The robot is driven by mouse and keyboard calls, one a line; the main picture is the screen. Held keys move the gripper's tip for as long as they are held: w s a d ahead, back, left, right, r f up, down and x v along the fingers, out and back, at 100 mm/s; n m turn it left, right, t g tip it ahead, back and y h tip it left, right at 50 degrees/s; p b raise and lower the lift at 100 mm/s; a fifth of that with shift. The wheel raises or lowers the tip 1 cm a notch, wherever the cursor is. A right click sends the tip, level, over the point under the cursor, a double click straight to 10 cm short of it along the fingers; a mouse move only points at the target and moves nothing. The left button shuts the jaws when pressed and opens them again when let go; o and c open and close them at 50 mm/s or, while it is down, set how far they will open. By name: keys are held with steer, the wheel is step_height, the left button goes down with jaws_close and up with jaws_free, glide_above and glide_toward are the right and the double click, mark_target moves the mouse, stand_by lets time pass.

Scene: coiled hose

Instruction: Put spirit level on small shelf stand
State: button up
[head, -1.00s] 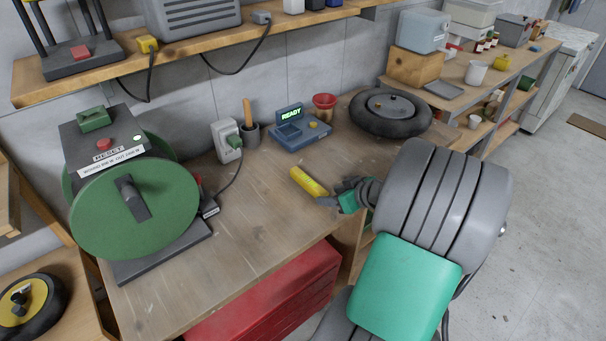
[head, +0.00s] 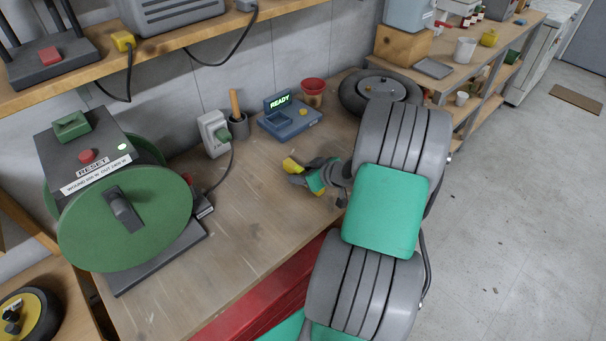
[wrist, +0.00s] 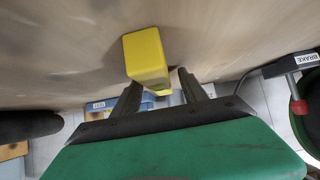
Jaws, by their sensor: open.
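The spirit level is a yellow bar on the workbench (head: 200,255). In the head view my gripper covers most of it, and its yellow end (head: 291,165) shows past the fingers. In the wrist view the yellow bar (wrist: 146,58) stands out at the fingertips, closer to the left finger. My gripper (head: 298,174) is low over the bench with its jaws open, the fingers on either side of the bar; the wrist view shows both fingers (wrist: 160,80). Contact cannot be told. I cannot identify the small shelf stand with certainty.
A green-disc machine (head: 125,218) stands on the left of the bench. The front middle of the bench is clear.

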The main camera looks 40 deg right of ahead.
jaws_close()
stand_by(0.4)
